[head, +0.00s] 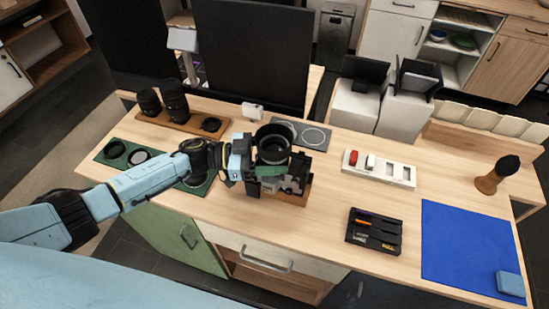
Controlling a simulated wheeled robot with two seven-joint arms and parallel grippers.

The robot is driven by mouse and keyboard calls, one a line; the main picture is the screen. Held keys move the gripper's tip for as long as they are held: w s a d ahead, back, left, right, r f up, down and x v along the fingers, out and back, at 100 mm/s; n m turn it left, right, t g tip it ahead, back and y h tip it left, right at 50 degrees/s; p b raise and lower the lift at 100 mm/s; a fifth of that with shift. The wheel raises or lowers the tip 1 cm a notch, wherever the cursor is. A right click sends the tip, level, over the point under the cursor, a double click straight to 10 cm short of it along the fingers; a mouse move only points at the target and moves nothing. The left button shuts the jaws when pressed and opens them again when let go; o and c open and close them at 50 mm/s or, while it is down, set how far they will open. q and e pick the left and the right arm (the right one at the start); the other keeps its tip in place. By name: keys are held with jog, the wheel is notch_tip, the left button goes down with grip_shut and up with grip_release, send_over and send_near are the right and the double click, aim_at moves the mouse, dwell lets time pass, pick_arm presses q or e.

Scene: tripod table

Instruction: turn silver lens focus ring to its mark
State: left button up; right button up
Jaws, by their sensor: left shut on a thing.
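The fingertips and the ring's mark are too small or hidden to make out. The mount stands on a wooden base (297,197). My right gripper is not in view.
Two dark lenses (174,101) stand on a wooden board at the back left. A green mat (112,163) lies under my arm. A black tray (374,232), a white tray (401,173) and a blue mat (465,248) lie to the right. A dark screen stands behind.

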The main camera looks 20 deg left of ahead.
pick_arm(q)
jog(key=shift+m+g+b, duration=0.4)
jog(key=shift+m+g, duration=0.2)
jog(key=shift+g, duration=0.3)
jog(key=o, duration=1)
jog(key=shift+a, duration=0.1)
jog(key=s+a+b, duration=0.2)
jog(key=a, duration=1.1)
jog(key=shift+s, duration=0.35)
